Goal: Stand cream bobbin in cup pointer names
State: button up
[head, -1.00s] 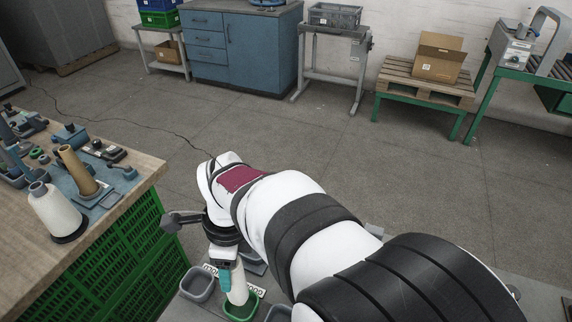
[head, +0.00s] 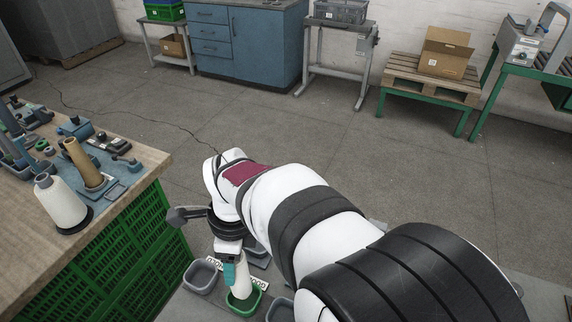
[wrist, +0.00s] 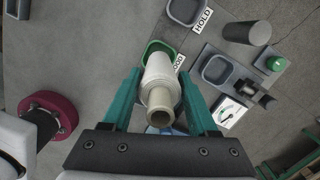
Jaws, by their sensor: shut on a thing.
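My gripper (wrist: 163,106) is shut on the cream bobbin (wrist: 158,72), with a teal finger on each side of it. In the head view the bobbin (head: 243,284) is nearly upright, its lower end over or in the green cup (head: 254,302); I cannot tell whether it touches the floor of the cup. The green cup (wrist: 153,48) is partly hidden behind the bobbin in the wrist view. Its label (wrist: 178,60) is partly covered and seems to read GOOD. A white dial card (wrist: 229,112) with a coloured arc lies at the right; its pointer is too small to read.
A grey cup (wrist: 186,11) beside a HOLD label (wrist: 203,20) and another grey cup (wrist: 217,71) flank the green cup. A green button (wrist: 277,63) and a dark cylinder (wrist: 258,33) are at the right. A wooden bench (head: 120,205) with a white cone (head: 61,207) stands left.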

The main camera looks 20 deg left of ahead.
jog(key=shift+f, duration=1.3)
jog(key=shift+f, duration=0.75)
jog(key=shift+f, duration=0.4)
jog(key=o, duration=1.5)
jog(key=shift+c, duration=0.2)
